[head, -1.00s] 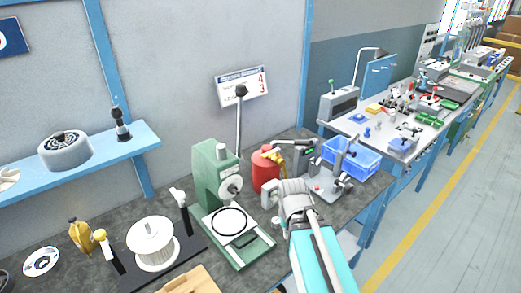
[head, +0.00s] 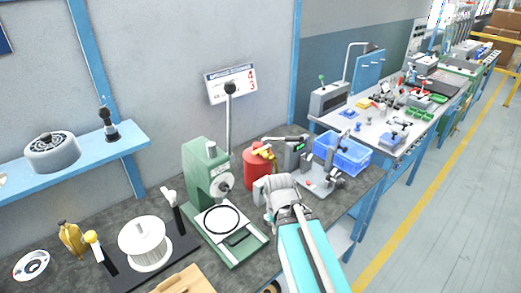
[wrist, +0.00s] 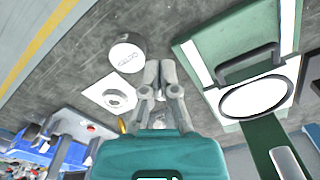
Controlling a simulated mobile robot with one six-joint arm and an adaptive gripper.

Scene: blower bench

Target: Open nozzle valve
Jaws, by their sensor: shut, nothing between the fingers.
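A red canister (head: 257,166) stands on the dark bench with a yellow nozzle-like part (head: 265,152) at its top. I cannot tell for sure whether this part carries the nozzle valve, or how any valve is set. My gripper (wrist: 159,68) is shut and empty over the bench in the wrist view, with its two fingertips together. In the head view my wrist is just right of and in front of the red canister, and the fingers are hidden. A small yellow bit (wrist: 122,125) shows beside the gripper in the wrist view, mostly hidden.
A green press-like machine (head: 199,175) with a black ring on its plate stands left of the canister. A blue crate (head: 343,155) is to the right. In the wrist view a white round piece (wrist: 127,53) and a white square plate (wrist: 103,87) lie near the fingers.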

